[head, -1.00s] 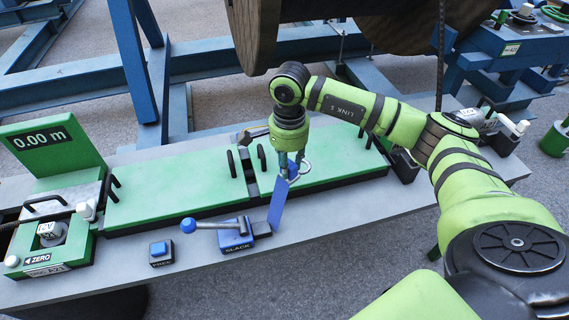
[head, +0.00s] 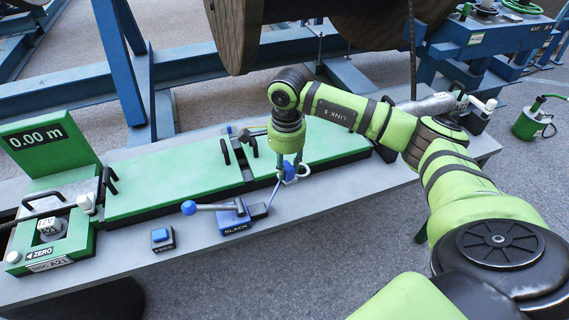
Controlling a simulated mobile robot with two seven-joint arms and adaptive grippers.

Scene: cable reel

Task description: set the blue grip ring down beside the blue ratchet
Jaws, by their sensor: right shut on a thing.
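The blue ratchet (head: 235,220), marked SLACK, sits on the grey bench with its lever and blue knob (head: 189,208) pointing left. My right gripper (head: 288,178) points down over the bench, to the right of and behind the ratchet. It is shut on the blue grip ring (head: 289,171), which is mostly hidden between the fingers. My left gripper is not in view.
A blue FREE button (head: 162,238) stands left of the ratchet. Green panels (head: 160,185) with black handles lie behind. A green 0.00 m display (head: 45,142) is at the left. The grey bench (head: 310,205) is bare right of the ratchet.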

